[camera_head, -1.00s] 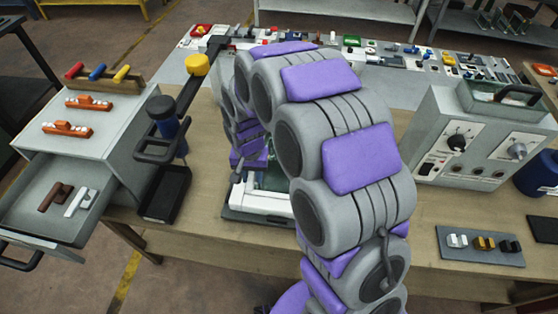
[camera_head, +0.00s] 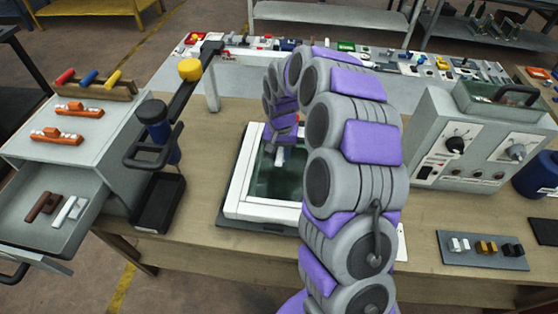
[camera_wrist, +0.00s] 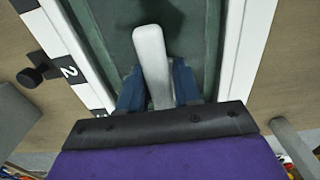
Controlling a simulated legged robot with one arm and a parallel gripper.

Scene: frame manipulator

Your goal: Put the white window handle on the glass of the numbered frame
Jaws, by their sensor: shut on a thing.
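My gripper (camera_wrist: 157,86) is shut on a white window handle (camera_wrist: 152,50), gripped between its two blue fingers. In the head view the white handle (camera_head: 280,156) shows below the wrist, over the dark green glass (camera_head: 283,187). The white frame (camera_head: 236,190) lies flat on the workbench; my arm covers its right side.
A brown handle (camera_head: 44,206) and another white handle (camera_head: 69,212) lie in the open drawer at left. A black tray (camera_head: 160,204) and a blue-black clamp (camera_head: 158,128) stand beside the frame. A grey control box (camera_head: 430,130) and a handle plate (camera_head: 483,262) are at right.

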